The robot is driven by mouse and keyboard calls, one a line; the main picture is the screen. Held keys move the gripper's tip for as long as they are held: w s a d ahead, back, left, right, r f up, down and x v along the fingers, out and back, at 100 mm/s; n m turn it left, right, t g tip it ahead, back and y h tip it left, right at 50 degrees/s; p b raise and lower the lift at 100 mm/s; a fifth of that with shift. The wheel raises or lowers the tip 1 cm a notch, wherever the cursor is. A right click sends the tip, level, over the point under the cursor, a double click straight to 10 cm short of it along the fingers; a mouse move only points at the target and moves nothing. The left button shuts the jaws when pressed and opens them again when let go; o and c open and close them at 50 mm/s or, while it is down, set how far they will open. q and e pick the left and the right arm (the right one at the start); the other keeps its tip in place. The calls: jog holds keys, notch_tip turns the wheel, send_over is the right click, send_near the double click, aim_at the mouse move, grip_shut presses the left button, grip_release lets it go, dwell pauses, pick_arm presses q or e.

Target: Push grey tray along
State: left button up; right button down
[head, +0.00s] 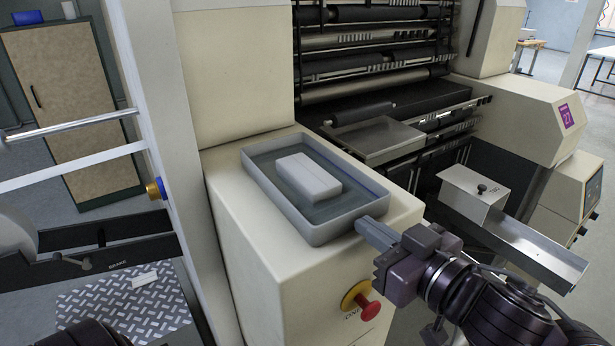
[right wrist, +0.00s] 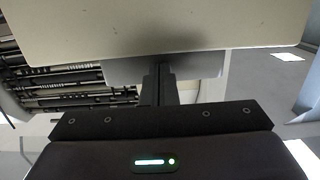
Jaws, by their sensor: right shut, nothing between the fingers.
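The grey tray (head: 262,204) is a shallow rectangular tray with raised walls, lying flat on a cream cabinet top. A pale grey block (head: 308,177) lies inside it. In the right wrist view the shut fingers (right wrist: 160,82) point at a grey surface (right wrist: 205,66) that looks like the tray's wall. My left gripper is not in view.
The cream cabinet (head: 260,270) has a red stop button (head: 368,308) on its front. A metal plate (head: 375,140) and machine rollers (head: 375,62) are behind the tray. A metal chute (head: 520,240) is at right. A cream column (head: 235,70) rises behind the tray's left end.

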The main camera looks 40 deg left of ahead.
aim_at(329, 195)
jog(key=shift+a, duration=0.15)
jog(key=shift+r+x, duration=0.15)
jog(key=shift+x, duration=1.5)
jog(key=shift+r+x, duration=0.2)
jog(key=shift+x, duration=1.5)
jog(key=shift+r+x, duration=0.15)
jog(key=shift+x, duration=1.5)
jog(key=f+p+v, duration=0.1)
jog(key=p+v, duration=0.2)
jog(key=v, duration=0.6)
jog(key=shift+w, duration=0.1)
